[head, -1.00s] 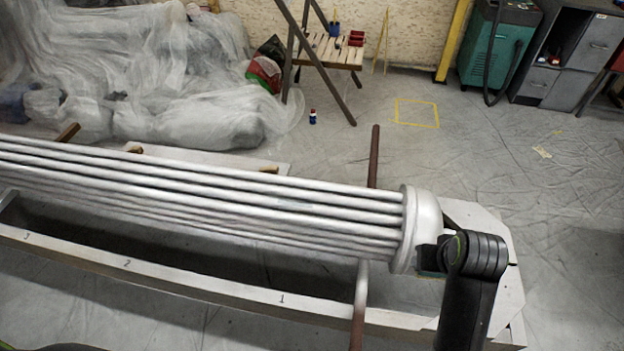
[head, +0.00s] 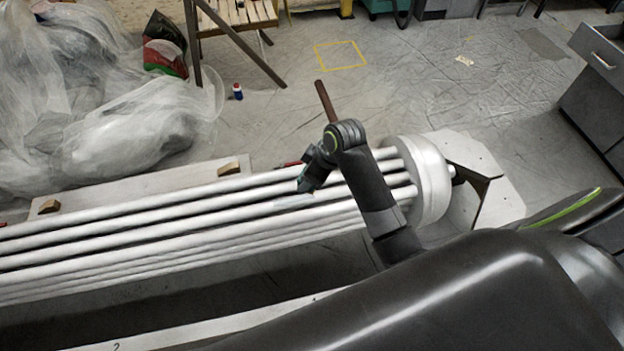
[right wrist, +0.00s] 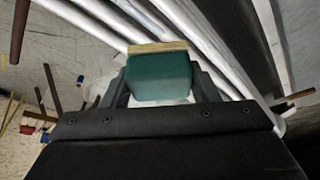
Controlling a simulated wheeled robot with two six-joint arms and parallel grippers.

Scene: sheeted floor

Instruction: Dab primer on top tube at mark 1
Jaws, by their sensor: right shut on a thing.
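The bundle of pale tubes (head: 130,228) runs from the left into a round white end cap (head: 428,180). My right gripper (head: 308,182) is over the tubes, left of the end cap. In the right wrist view it is shut on a green block (right wrist: 160,78) with a tan strip (right wrist: 157,48) along its far edge. Tubes (right wrist: 205,45) pass behind the block there. I cannot tell whether the strip touches a tube. My arm covers the part of the front rail (head: 190,328) where mark 1 was seen. My left gripper is out of view.
A brown rod (head: 325,100) sticks up behind the tubes. A small blue bottle (head: 237,92) stands on the floor behind. Plastic sheeting (head: 110,130) is heaped at the left. A grey cabinet (head: 598,85) is at the right. The floor around the yellow square (head: 340,55) is clear.

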